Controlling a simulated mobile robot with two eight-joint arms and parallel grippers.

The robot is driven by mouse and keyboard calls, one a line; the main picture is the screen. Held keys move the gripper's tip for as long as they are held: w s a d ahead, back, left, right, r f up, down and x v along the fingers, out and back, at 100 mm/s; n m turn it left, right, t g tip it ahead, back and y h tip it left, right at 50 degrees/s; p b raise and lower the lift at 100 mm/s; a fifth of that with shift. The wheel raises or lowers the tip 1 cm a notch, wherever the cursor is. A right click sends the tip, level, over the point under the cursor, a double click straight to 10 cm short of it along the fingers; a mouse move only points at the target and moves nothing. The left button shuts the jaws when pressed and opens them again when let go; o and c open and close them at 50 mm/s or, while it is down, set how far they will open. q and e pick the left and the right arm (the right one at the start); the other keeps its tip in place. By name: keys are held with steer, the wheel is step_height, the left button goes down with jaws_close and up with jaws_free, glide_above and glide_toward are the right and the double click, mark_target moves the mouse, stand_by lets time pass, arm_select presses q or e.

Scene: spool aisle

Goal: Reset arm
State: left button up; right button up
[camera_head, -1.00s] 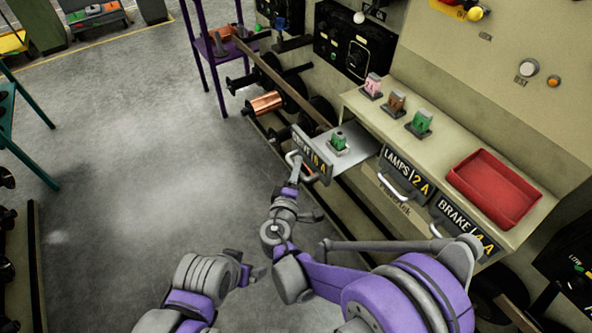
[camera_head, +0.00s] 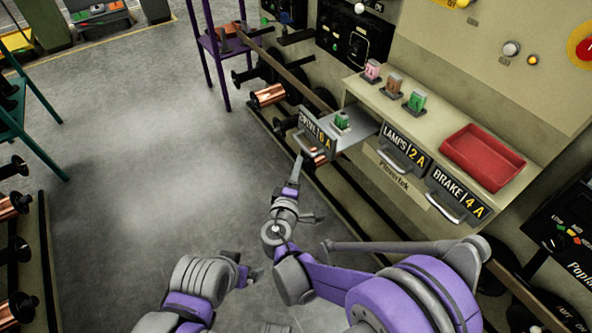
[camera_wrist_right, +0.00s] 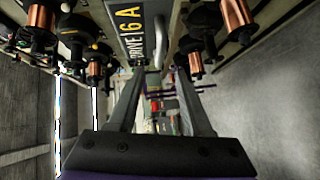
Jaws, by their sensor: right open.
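My right gripper (camera_head: 299,164) is in front of the pulled-out drawer marked 6 A (camera_head: 318,128), just below its front. It is open and empty; the gap between its fingers also shows in the right wrist view (camera_wrist_right: 157,88). In that view the drawer front (camera_wrist_right: 130,30) and its pale handle (camera_wrist_right: 155,54) lie beyond the fingers, apart from them. A green block (camera_head: 341,122) stands in the open drawer.
The LAMPS drawer (camera_head: 403,150) and BRAKE drawer (camera_head: 459,192) are closed. A red tray (camera_head: 482,158) and several small blocks sit on the cabinet top. Copper spools (camera_head: 268,95) hang along the rack beyond the drawer. The grey floor (camera_head: 150,190) at left is clear.

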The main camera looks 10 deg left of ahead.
steer(key=shift+w, duration=0.15)
steer(key=s+d+r+m+g+h+p, duration=0.1)
steer(key=s+d+r+m+g+p, duration=0.15)
steer(key=d, duration=0.55)
steer(key=s+d+r+m+g+h+p, duration=0.2)
steer(key=d+r+m, duration=0.1)
steer(key=d, duration=0.4)
steer(key=s+d+r+m+g+h+p, duration=0.1)
steer(key=s+d+r+m+g+p, duration=0.15)
steer(key=d, duration=0.55)
steer(key=s+d+r+m+g+y+p, duration=0.1)
steer(key=s+m, duration=0.3)
steer(key=s, duration=0.5)
steer(key=s+d+r+m+g+y+p, duration=0.2)
steer(key=s+d+m+g+y+p, duration=0.1)
steer(key=s, duration=0.7)
steer(key=shift+d+m+p, duration=0.5)
steer(key=shift+m, duration=0.2)
